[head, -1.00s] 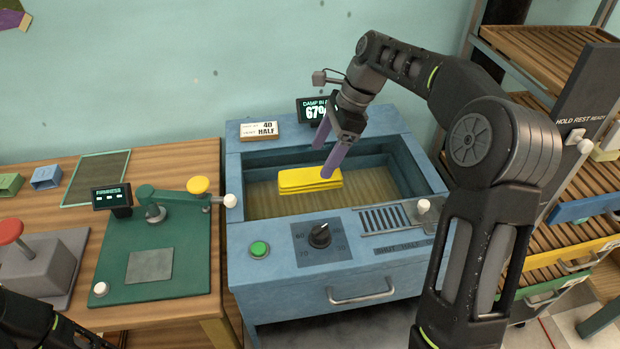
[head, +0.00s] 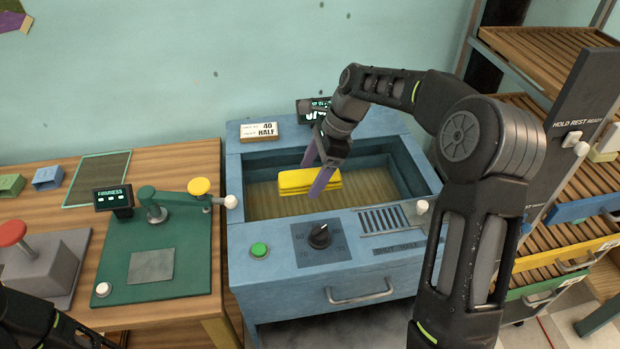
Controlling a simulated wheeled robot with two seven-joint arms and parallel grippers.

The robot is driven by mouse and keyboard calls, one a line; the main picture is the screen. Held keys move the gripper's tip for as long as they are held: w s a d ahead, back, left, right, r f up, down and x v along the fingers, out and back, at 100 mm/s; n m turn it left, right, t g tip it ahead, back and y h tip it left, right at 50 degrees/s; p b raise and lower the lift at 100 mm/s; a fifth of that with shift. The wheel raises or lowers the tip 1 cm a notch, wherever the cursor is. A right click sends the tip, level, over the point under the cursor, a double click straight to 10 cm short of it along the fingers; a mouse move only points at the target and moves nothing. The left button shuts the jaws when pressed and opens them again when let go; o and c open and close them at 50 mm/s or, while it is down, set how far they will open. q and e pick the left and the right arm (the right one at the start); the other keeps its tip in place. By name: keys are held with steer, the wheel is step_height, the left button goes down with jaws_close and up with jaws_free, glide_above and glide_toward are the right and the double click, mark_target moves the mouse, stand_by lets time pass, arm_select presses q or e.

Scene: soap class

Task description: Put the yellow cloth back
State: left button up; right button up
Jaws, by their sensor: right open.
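The yellow cloth (head: 296,181) lies folded in a stack on the wooden floor of the blue box's basin (head: 372,283). My right gripper (head: 314,178) is open, with purple fingers. It hangs over the basin, in front of the cloth's right part in the picture. One finger covers part of the cloth. I cannot tell whether the fingers touch it. My left arm (head: 40,325) shows only at the lower left corner; its gripper is out of the picture.
The box has a green button (head: 259,250), a black dial (head: 320,236) and a slotted grille (head: 383,219) on its front ledge. A green press station (head: 180,258) stands on the wooden table to the left. A slatted rack (head: 550,60) with coloured drawers stands at the right.

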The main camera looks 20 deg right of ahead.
steer(key=shift+c, duration=0.4)
steer(key=c, duration=1.4)
